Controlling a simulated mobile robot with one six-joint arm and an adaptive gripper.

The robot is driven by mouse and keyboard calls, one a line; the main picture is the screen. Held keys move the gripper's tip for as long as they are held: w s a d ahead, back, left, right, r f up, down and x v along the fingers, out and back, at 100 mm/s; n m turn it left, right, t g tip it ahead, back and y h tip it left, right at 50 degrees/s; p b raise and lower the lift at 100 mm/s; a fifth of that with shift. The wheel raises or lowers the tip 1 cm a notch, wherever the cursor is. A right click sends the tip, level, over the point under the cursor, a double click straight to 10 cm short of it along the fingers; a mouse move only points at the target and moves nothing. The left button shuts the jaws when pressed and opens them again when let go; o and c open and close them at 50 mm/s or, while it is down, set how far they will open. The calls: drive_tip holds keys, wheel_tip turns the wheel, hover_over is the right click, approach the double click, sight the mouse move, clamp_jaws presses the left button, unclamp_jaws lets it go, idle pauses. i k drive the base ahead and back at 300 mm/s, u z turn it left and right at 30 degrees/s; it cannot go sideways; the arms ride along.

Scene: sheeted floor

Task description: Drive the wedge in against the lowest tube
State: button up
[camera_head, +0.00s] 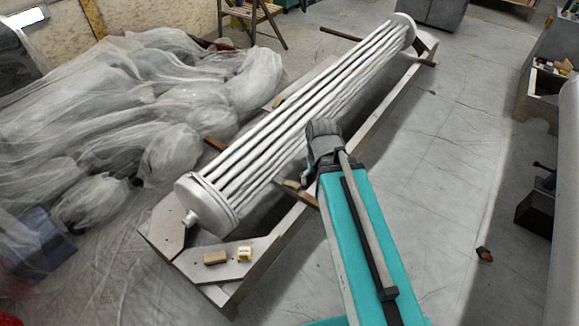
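A bundle of long pale tubes (290,125) lies between two round end plates on a low grey frame (350,150). The lowest tube is hard to pick out from above. A small tan wooden block (215,258) lies on the frame's near end; I cannot tell whether it is the wedge. Another small tan piece (278,102) sits along the frame's left side. My teal arm reaches in from the bottom right, its dark grey wrist over the right side of the tubes. Dark parts of my gripper (310,176) show beside the arm; its fingertips are hidden.
Wooden bars (298,193) cross under the tubes and stick out. Plastic-sheeted heaps (140,110) crowd the left. The floor right of the frame is mostly clear, with a small brown object (484,254).

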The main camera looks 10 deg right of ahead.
sight(296, 186)
drive_tip(key=k, duration=1.3)
drive_tip(key=u, duration=0.45)
drive_tip(key=i, duration=1.85)
drive_tip(key=z, duration=0.85)
